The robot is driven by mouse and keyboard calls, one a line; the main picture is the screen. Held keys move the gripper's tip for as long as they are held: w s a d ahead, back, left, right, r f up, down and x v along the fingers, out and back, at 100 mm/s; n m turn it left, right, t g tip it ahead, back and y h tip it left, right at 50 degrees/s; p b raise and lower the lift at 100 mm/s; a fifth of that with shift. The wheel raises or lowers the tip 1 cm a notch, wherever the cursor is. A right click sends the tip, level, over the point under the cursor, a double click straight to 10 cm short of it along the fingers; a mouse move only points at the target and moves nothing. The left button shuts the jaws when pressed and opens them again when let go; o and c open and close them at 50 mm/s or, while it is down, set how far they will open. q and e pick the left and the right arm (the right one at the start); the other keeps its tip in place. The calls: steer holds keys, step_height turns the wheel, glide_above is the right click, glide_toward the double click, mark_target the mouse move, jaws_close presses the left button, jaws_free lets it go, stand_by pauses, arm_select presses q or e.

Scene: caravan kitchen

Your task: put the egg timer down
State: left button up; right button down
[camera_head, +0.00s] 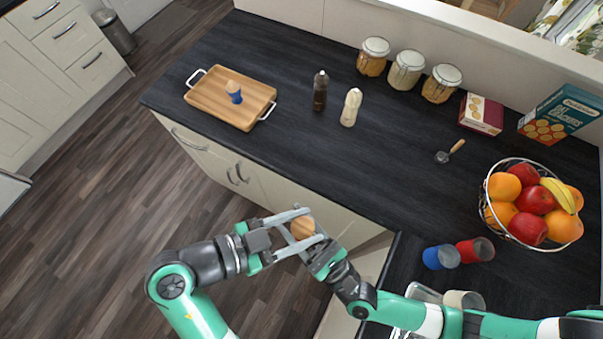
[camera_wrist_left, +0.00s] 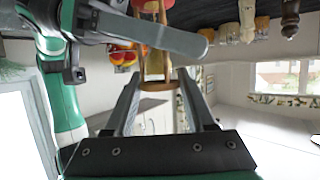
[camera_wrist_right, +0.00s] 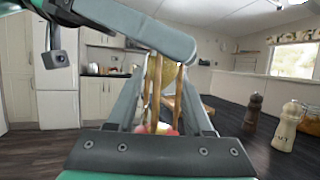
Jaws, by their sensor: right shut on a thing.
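The egg timer is an hourglass with wooden ends and posts. In the head view its round wooden end (camera_head: 303,229) shows between my two grippers, in the air off the counter's front edge. My right gripper (camera_head: 311,241) is shut on the egg timer; its posts and glass (camera_wrist_right: 158,90) stand between the fingers in the right wrist view. My left gripper (camera_head: 296,228) is open, with its fingers on either side of the timer. In the left wrist view the timer (camera_wrist_left: 153,84) shows near the fingertips, with a gap on each side. Contact there is unclear.
A dark mill (camera_head: 320,91), a pale mill (camera_head: 351,107) and jars (camera_head: 405,70) stand behind. A fruit basket (camera_head: 487,215) is right.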

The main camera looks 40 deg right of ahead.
arm_select(q)
jaws_close()
arm_select(e)
steer(key=shift+c, duration=1.1)
jaws_free()
steer(key=v, duration=1.2)
